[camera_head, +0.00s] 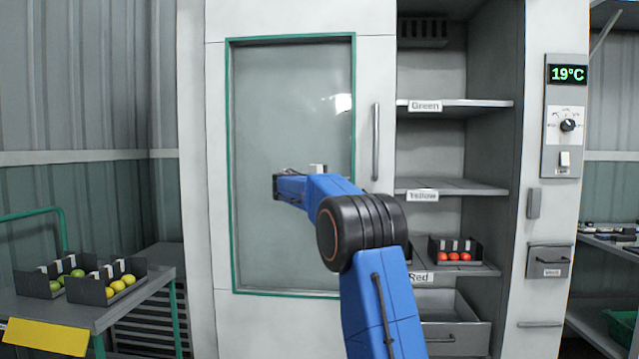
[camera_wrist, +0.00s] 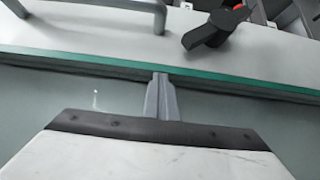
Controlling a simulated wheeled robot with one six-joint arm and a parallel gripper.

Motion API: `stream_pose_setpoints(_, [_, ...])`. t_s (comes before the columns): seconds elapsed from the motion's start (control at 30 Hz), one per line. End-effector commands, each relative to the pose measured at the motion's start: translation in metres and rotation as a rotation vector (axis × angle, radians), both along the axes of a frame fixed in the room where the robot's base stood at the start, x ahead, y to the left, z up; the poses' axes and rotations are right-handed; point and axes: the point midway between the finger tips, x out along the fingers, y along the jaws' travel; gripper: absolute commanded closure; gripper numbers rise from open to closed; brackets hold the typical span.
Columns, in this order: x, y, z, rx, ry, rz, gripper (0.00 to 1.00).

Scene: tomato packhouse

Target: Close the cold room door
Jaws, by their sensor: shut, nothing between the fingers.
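The cold room door (camera_head: 376,60) is a white panel with a green-framed glass pane and an upright grey bar handle (camera_head: 376,142) near its right edge. It covers the left part of the front. The right part stands open, showing shelves. My arm reaches up in front of the pane, and my wrist is left of the handle. In the wrist view my gripper (camera_wrist: 160,95) is shut and empty over the pane, its tips by the green frame edge (camera_wrist: 215,84). The handle (camera_wrist: 150,8) lies beyond that edge, apart from the fingers. I cannot tell if the fingers touch the door.
The shelves are labelled Green (camera_head: 425,106), Yellow and Red; a dark crate of red tomatoes (camera_head: 470,262) sits on the Red shelf. A control panel (camera_head: 566,100) reads 19°C. At left, a table (camera_head: 135,295) holds two crates of green and yellow tomatoes.

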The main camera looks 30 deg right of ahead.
Motion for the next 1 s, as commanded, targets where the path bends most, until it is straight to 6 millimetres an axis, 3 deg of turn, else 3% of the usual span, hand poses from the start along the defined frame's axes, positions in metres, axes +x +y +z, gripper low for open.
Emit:
stream_pose_setpoints(0.03, [-0.015, -0.019, 0.002, -0.001, 0.0, -0.007, 1.0])
stream_pose_setpoints(0.1, [-0.03, -0.039, 0.002, -0.002, 0.0, -0.007, 1.0])
stream_pose_setpoints(1.0, [-0.219, -0.3, 0.0, 0.0, 0.001, -0.005, 1.0])
